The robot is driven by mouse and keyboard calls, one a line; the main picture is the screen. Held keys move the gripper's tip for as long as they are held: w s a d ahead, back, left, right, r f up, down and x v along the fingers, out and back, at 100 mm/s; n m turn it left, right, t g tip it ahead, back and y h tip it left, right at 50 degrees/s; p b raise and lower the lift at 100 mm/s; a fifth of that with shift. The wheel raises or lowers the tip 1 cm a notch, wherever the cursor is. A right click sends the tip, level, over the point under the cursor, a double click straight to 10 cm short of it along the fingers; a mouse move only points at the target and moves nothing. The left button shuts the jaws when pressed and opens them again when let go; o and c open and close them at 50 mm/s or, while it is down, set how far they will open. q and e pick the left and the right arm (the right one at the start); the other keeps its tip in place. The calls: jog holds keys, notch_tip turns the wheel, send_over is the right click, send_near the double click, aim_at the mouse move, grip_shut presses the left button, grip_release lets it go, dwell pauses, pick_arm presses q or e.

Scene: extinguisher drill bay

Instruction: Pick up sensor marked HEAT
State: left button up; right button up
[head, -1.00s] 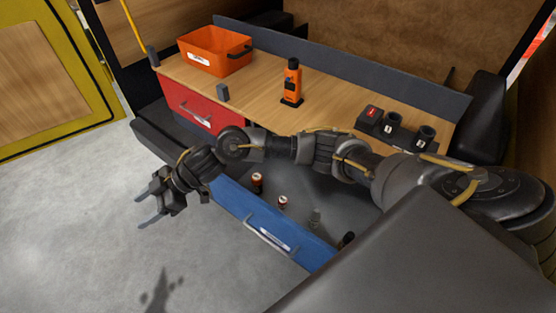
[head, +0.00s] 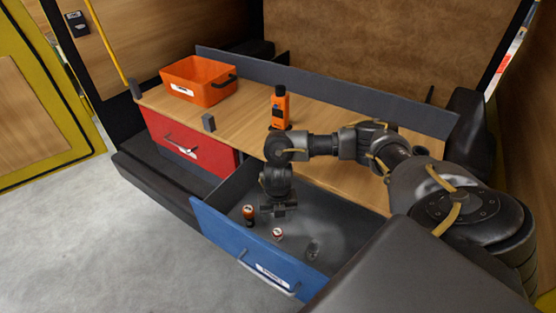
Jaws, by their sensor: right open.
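The blue drawer (head: 222,228) is open, with several small sensor-like items inside. One is dark with an orange-brown top (head: 248,212), one is white and red (head: 277,234), and one is a grey, see-through-looking piece (head: 313,248). Their markings are too small to read, so I cannot tell which says HEAT. My right gripper (head: 279,211) is open and empty, pointing down over the drawer, between and behind the dark and the white-red items. It appears apart from both. My left gripper is out of view.
An orange bin (head: 190,88) and an orange-black device (head: 280,110) stand on the wooden worktop (head: 245,115), with a small grey block (head: 208,122) near its front edge. A red drawer (head: 165,135) is at the left. My right arm covers the worktop's right part.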

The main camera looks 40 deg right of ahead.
aim_at(277, 231)
jog(key=shift+s+d+f, duration=0.1)
jog(key=shift+s+f, duration=0.05)
jog(key=shift+s, duration=0.15)
jog(key=f, duration=0.2)
jog(key=f+b, duration=0.1)
jog(key=f, duration=0.2)
jog(key=shift+w+a, duration=0.15)
jog(key=shift+a, duration=0.05)
jog(key=shift+f+p, duration=0.5)
jog(key=shift+f, duration=2.45)
jog(key=c, duration=1.1)
